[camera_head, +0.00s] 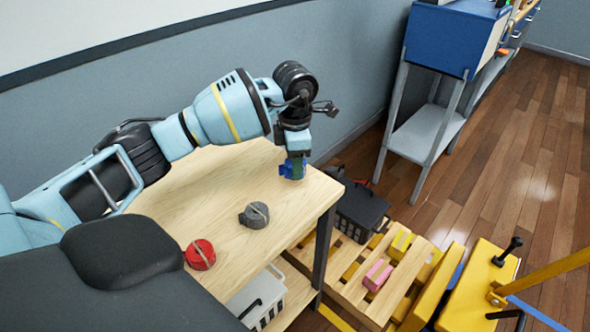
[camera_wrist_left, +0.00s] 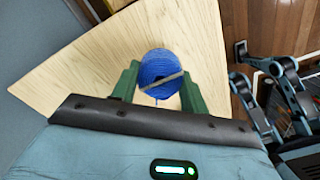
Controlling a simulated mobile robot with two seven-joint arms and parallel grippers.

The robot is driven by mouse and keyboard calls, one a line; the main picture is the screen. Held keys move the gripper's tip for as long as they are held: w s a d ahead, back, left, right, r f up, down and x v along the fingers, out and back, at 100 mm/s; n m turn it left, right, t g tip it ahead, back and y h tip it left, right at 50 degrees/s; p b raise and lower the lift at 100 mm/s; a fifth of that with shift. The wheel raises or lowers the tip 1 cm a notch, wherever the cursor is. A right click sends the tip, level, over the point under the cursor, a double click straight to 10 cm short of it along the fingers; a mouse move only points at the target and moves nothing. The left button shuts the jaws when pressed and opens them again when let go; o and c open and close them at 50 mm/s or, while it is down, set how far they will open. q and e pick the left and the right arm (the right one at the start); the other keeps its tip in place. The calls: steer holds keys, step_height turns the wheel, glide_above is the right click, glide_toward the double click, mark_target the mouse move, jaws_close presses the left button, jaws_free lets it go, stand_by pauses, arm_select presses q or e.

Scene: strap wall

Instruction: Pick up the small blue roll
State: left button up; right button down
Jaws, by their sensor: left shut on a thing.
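The small blue roll (camera_wrist_left: 160,70) sits between the green fingers of my left gripper (camera_wrist_left: 158,85) in the left wrist view, with a pale strap across its face. In the head view my left gripper (camera_head: 294,164) points down near the table's back right corner, shut on the blue roll (camera_head: 287,169), which is partly hidden by the fingers. Whether the roll touches the table top cannot be told. My right gripper is not in view.
A grey roll (camera_head: 254,215) and a red roll (camera_head: 200,254) lie on the wooden table (camera_head: 190,205). A pallet (camera_head: 355,292) with a dark crate (camera_head: 360,212), pink and yellow blocks stands to the right. A blue cabinet (camera_head: 440,40) stands behind.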

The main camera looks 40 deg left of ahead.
arm_select(q)
steer(key=s+d+r, duration=0.1)
steer(key=s+d, duration=0.9)
steer(key=d, duration=0.2)
steer(key=shift+s+r, duration=0.2)
steer(key=shift+s, duration=0.1)
